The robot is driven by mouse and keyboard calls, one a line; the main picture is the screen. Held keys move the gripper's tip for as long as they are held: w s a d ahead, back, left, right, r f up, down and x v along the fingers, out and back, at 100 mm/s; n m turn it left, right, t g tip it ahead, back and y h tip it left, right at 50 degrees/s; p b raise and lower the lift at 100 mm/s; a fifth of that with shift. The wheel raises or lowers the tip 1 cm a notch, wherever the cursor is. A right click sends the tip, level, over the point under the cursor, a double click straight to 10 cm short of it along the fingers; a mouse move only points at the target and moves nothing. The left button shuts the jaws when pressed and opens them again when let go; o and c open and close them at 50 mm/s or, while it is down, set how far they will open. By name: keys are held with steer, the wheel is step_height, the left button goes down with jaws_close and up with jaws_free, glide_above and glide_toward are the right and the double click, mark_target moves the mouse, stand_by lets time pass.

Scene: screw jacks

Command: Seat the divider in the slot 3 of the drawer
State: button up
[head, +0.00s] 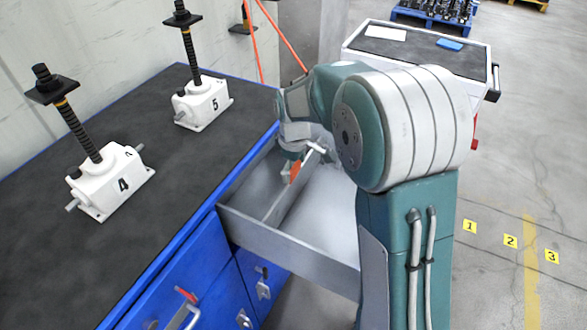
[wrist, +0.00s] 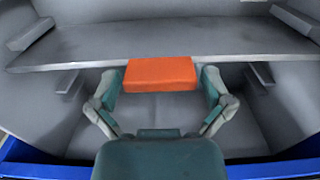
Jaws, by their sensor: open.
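The divider is a thin grey plate with an orange grip block. In the wrist view the plate (wrist: 70,53) spans the drawer from side to side, and the orange block (wrist: 160,74) is at its middle. My gripper (wrist: 160,85) is open, with one finger on each side of the block and narrow gaps beside it. In the head view the divider (head: 283,203) stands inside the open grey drawer (head: 290,246), and my gripper (head: 297,163) is above it. Short slot guides (wrist: 70,82) show on the drawer walls. I cannot tell which slot holds the divider or whether it is fully down.
The drawer extends from a blue cabinet (head: 180,279) with a dark top. White screw jacks, numbered 4 (head: 112,182) and 5 (head: 203,101), stand on that top. A grey cart (head: 420,52) stands behind my arm. Yellow floor markers (head: 510,241) lie at right on open floor.

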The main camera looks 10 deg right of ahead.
step_height(320, 180, up, 12)
steer(key=s+d+r+m+t, duration=0.35)
steer(key=s+r+m, duration=0.2)
steer(key=s, duration=0.65)
steer(key=s+d+f+m+t, duration=0.2)
steer(key=s+m, duration=0.3)
steer(key=s, duration=0.8)
steer(key=shift+s+d, duration=0.3)
steer(key=shift+d, duration=0.2)
